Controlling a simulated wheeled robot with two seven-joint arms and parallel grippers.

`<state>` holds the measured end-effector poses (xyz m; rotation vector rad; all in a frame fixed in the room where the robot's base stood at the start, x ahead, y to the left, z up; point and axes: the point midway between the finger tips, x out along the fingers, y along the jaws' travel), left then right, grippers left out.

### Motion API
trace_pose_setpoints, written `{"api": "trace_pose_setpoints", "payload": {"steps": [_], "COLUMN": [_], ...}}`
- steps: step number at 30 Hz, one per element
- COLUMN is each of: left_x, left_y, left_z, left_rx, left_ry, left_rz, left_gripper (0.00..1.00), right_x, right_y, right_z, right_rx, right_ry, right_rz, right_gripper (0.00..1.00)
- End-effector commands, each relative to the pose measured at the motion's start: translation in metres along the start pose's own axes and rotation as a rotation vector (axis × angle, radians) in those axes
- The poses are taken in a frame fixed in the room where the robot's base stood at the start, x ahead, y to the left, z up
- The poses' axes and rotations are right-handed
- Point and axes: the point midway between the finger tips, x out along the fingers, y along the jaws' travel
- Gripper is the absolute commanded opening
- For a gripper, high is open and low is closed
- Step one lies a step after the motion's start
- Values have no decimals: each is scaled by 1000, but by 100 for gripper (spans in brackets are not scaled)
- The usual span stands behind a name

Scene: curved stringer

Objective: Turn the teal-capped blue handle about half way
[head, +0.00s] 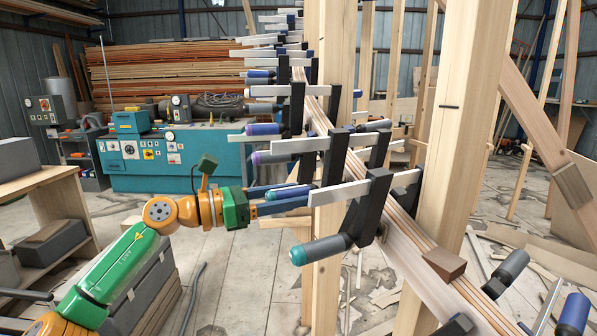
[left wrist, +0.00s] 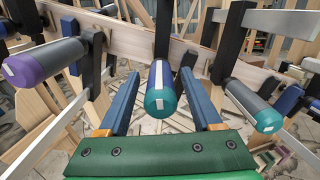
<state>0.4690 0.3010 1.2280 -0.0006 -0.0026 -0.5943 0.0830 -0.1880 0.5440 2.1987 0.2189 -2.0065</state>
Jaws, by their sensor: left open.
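The teal-capped blue handle (left wrist: 160,88) points toward the camera in the left wrist view, its teal end cap nearest. It belongs to a clamp on the curved wooden stringer (left wrist: 130,40). My left gripper (left wrist: 159,82) is open, one blue finger on each side of the handle, with visible gaps, so it is around the handle but not gripping it. In the head view my left gripper (head: 296,194) reaches in from the left, and the handle (head: 287,192) shows partly between its fingers. My right gripper is not in view.
A grey handle with a teal cap (head: 320,249) is close below and right of my gripper. A purple-capped handle (head: 270,157) is just above. Several more clamps line the stringer. A wooden post (head: 450,130) stands right; a teal machine (head: 200,150) stands behind.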

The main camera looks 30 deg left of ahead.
Motion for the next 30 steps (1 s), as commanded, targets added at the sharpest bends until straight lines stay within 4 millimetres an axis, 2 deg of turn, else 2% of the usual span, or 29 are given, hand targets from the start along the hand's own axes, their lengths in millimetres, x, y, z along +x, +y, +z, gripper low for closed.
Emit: {"api": "trace_pose_setpoints", "payload": {"steps": [1,2,10,11,18,30], "left_x": [6,9,14,14,14,13], "left_y": [-1,-1,0,0,0,0], "left_z": [7,6,-2,-2,-1,-1], "left_rx": [-2,-1,1,1,0,-60], "left_ry": [-2,-1,0,0,0,0], "left_rz": [-3,-3,-1,-1,-1,-1], "left_gripper": [66,66,66,63,0,0], "right_x": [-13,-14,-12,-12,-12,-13], "right_y": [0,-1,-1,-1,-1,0], "right_z": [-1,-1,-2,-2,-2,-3], "right_rx": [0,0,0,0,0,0], "right_ry": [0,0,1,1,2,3], "right_rz": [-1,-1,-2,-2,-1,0], "right_gripper": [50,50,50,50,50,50]}}
